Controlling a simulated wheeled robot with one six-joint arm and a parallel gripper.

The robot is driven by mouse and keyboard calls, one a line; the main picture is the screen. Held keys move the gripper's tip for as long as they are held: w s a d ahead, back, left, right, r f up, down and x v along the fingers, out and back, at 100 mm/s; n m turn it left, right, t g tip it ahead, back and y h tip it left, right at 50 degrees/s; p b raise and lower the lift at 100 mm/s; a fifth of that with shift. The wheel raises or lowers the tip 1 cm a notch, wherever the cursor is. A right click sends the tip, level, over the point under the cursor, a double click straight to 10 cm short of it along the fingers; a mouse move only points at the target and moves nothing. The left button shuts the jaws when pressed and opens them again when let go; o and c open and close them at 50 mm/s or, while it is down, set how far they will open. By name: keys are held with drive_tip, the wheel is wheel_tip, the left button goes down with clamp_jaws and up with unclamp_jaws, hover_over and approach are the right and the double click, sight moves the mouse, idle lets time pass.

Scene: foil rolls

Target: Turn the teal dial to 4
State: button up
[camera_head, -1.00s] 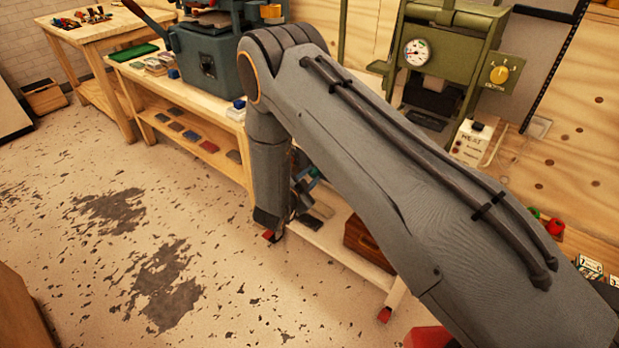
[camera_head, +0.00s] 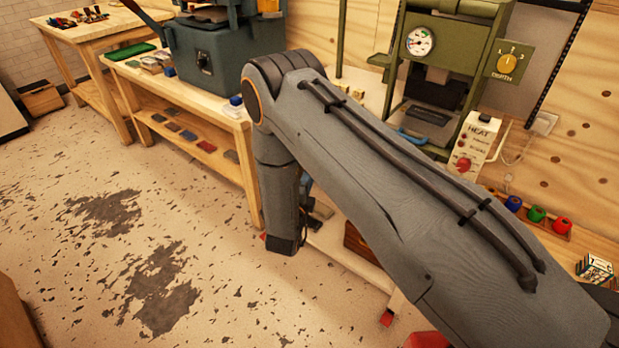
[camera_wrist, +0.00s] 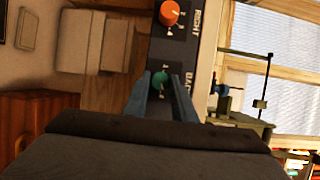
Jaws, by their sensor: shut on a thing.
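The teal dial (camera_wrist: 158,80) sits on a dark panel marked BACK in the wrist view. My gripper (camera_wrist: 160,88) is shut on it, with one blue-grey finger on each side. The dial's numbers and pointer are too small and too covered to read. An orange dial (camera_wrist: 169,12) sits above it on the same panel, near the word RIGHT. In the head view my arm crosses the picture, and my gripper and the teal dial do not show there.
A green press (camera_head: 450,60) with a gauge and a yellow depth dial (camera_head: 507,62) stands behind my arm. A white HEAT box (camera_head: 477,140) is to its right. A workbench (camera_head: 215,130) with a blue-grey machine (camera_head: 210,65) stands left. The floor at left is clear.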

drive_tip(key=shift+f+m+t+h+b, duration=0.1)
drive_tip(key=shift+m+t+h+b, duration=0.25)
drive_tip(key=shift+m, duration=0.65)
drive_tip(key=o, duration=1)
drive_tip(key=shift+d, duration=0.1)
drive_tip(key=b+v, duration=0.1)
drive_tip(key=v, duration=0.6)
drive_tip(key=shift+s, duration=0.35)
drive_tip(key=shift+s+f, duration=0.1)
